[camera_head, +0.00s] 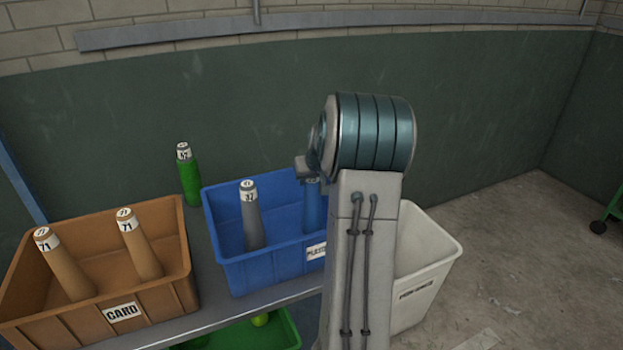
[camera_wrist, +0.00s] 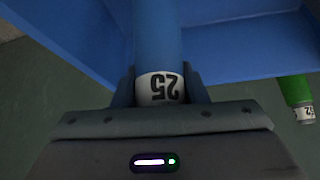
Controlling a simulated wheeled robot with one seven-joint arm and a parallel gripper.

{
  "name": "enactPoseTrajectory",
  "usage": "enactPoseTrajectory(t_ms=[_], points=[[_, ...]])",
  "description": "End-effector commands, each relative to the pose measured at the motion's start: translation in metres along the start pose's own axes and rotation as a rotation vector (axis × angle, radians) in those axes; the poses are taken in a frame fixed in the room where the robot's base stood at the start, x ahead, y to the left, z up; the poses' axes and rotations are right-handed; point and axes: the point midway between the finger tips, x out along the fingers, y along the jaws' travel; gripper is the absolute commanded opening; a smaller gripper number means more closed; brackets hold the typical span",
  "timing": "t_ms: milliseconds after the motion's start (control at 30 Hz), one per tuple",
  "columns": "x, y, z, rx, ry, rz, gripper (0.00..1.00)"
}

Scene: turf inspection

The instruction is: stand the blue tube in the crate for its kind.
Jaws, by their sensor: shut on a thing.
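The blue tube (camera_head: 312,208) is upright in the right part of the blue crate (camera_head: 262,271) in the head view, partly hidden by my arm. The crate's label is partly covered and reads roughly "PLASTIC". The tube reaches down inside the crate walls (camera_wrist: 235,45). Whether its foot touches the crate floor cannot be told. A grey tube (camera_head: 251,216) stands leaning slightly in the same crate, left of the blue one.
A brown crate (camera_head: 165,297) labelled CARD holds two brown tubes (camera_head: 142,245). A green tube (camera_head: 188,174) stands on the table (camera_head: 200,315) behind the crates. A white bin (camera_head: 425,268) stands at the right, partly behind my arm. A green crate (camera_head: 270,333) sits below the table.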

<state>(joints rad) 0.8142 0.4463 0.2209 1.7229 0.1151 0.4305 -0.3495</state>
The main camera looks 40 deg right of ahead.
Motion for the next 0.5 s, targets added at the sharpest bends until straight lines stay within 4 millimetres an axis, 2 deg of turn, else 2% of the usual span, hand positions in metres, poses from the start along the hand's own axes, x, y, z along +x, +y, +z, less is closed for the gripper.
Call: enactPoseTrajectory(t_ms=[267,300,333,500], points=[[0.0026,-0.0001,0.0014,-0.001,0.001,0.000,0.05],[0.0010,-0.0001,0.0004,-0.001,0.001,0.000,0.50],[0.0009,-0.0001,0.0003,-0.001,0.001,0.000,0.59],[0.0008,-0.0002,0.0003,-0.001,0.001,0.000,0.61]])
